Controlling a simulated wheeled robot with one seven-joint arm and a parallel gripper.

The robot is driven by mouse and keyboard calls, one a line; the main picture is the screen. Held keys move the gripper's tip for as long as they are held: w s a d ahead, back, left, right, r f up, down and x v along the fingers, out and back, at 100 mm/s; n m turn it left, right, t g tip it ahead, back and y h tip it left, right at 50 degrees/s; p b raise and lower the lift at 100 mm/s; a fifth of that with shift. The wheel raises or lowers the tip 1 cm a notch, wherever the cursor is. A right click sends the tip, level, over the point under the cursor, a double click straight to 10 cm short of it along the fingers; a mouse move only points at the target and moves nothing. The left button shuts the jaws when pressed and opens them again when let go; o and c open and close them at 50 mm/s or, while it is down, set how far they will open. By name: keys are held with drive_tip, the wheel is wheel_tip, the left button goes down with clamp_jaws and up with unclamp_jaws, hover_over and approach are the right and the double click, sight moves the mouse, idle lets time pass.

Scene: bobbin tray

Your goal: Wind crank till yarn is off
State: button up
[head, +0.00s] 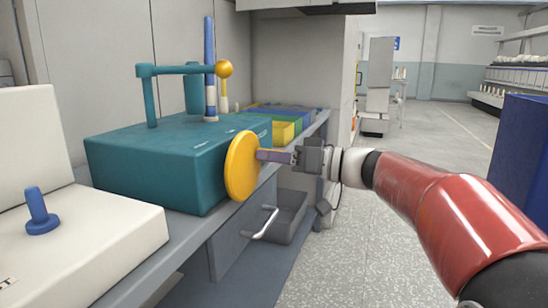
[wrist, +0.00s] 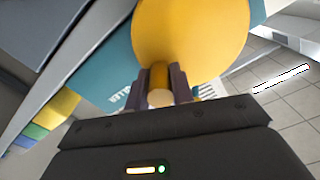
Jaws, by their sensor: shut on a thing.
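A teal winder box (head: 165,165) stands on the bench with a yellow crank disc (head: 241,168) upright on its right side. My gripper (head: 278,156) reaches in from the right. In the wrist view, my gripper's two fingers (wrist: 160,88) are shut on the yellow crank handle (wrist: 159,74), whose pale round end shows between them. The disc (wrist: 190,30) fills the top of that view. A tall blue post (head: 209,45) with a pale, striped lower part rises behind the box. I cannot tell how much yarn is on it.
A teal bracket (head: 170,69) with a yellow ball (head: 224,69) stands above the box. A white block with a blue peg (head: 38,212) is at left. Coloured bins (head: 283,131) lie behind. A grey drawer (head: 288,217) hangs under the bench. Open floor (head: 375,240) lies right.

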sight(245, 193)
drive_tip(key=shift+f, duration=0.1)
